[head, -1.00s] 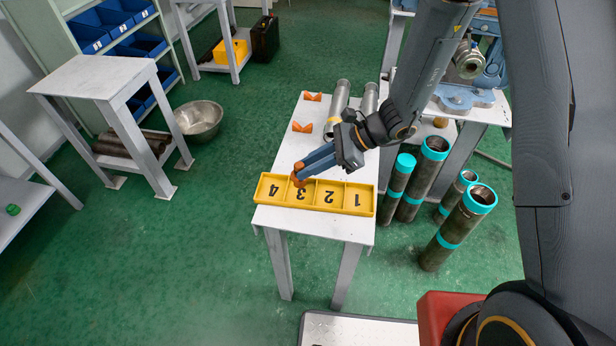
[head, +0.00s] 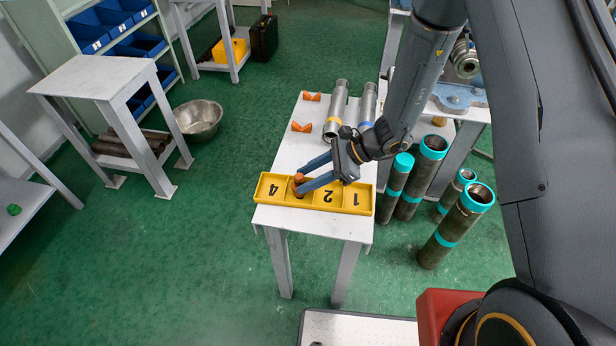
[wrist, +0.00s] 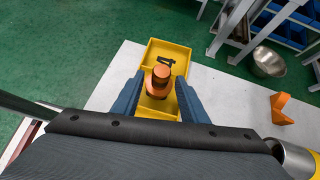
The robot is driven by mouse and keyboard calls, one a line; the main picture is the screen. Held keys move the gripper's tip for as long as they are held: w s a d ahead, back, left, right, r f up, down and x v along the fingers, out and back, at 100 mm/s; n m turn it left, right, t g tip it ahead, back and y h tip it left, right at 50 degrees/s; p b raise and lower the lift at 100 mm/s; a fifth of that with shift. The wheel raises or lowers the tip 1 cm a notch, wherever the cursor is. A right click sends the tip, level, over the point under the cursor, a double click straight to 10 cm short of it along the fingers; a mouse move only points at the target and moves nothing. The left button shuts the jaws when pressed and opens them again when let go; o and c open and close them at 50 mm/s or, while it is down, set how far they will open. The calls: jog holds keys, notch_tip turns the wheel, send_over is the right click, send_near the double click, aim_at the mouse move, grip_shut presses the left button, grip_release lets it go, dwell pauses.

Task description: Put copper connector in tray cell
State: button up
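The yellow tray (head: 365,211) lies across the near end of the white table, with cells marked 4, 2 and 1 showing. The orange-brown copper connector (head: 299,184) is in the cell between 4 and 2, whose number is covered. In the wrist view the copper connector (wrist: 158,80) stands roughly upright between my fingers, beyond it the cell marked 4. My gripper (head: 301,178) is open around the connector. The wrist view shows a gap on each side between my gripper's fingers (wrist: 160,84) and the connector.
Orange V-shaped blocks (head: 301,127) and grey pipes (head: 336,108) lie farther back on the table (head: 290,155). Dark pipes with teal bands (head: 457,228) stand on the floor to the right. A metal bowl (head: 198,121) sits on the floor to the left.

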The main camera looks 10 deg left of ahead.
jog(key=shift+r, duration=0.1)
jog(key=b+v, duration=0.3)
jog(key=v, duration=0.9)
jog(key=s+d+r+n+t+h, duration=0.1)
jog(key=s+d+r+n+h, duration=0.3)
jog(key=d+n, duration=0.4)
jog(key=s+d+r+n+t+h, duration=0.1)
jog(key=s+d+r+n+h, duration=0.4)
jog(key=d+n, duration=0.3)
jog(key=shift+s+d+r+t+h, duration=0.2)
jog(key=shift+s+d+t+h, duration=0.35)
jog(key=shift+s, duration=0.35)
jog(key=shift+a, duration=0.1)
